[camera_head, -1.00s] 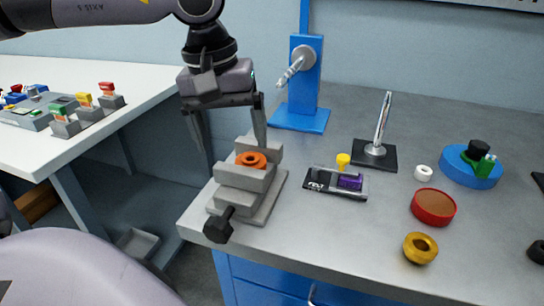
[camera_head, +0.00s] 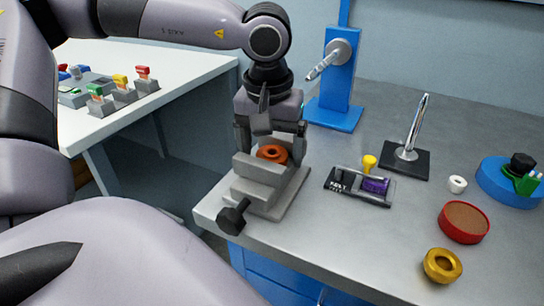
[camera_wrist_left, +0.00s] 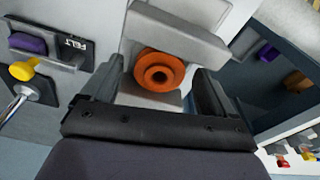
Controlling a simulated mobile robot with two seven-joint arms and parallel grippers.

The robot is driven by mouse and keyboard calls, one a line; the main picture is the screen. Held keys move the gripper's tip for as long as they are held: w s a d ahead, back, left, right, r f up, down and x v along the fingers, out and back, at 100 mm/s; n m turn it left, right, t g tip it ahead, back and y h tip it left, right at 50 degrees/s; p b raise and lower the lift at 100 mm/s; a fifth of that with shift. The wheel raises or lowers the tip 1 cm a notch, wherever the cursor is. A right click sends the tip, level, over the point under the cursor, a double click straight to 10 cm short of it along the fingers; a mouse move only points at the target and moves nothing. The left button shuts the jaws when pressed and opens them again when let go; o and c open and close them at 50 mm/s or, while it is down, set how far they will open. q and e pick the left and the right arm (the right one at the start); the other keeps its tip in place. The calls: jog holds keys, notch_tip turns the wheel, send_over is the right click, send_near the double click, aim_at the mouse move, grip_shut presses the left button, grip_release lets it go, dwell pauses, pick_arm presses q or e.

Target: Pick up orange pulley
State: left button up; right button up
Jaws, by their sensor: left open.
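The orange pulley (camera_head: 271,154) sits in the grey vise (camera_head: 262,175) at the table's left corner, held at the jaw gap. In the left wrist view the orange pulley (camera_wrist_left: 160,71) lies between my open fingers, beside a grey vise jaw (camera_wrist_left: 172,32). My left gripper (camera_head: 270,140) is right over the vise, pointing down, its fingers on either side of the pulley. It also shows in the left wrist view (camera_wrist_left: 157,90), with room between each finger and the pulley. Whether the fingers touch the vise is hard to tell. My right gripper does not show.
The vise's black handle (camera_head: 233,216) sticks out toward the front. Right of the vise are a FELT holder (camera_head: 360,187) with a purple roll, a yellow knob (camera_head: 369,162), a red dish (camera_head: 464,222) and a gold ring (camera_head: 442,265). A blue stand (camera_head: 337,85) rises behind.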

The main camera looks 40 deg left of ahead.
pick_arm(q)
jog(key=c, duration=1.2)
jog(key=shift+o, duration=0.2)
jog(key=shift+r, duration=0.1)
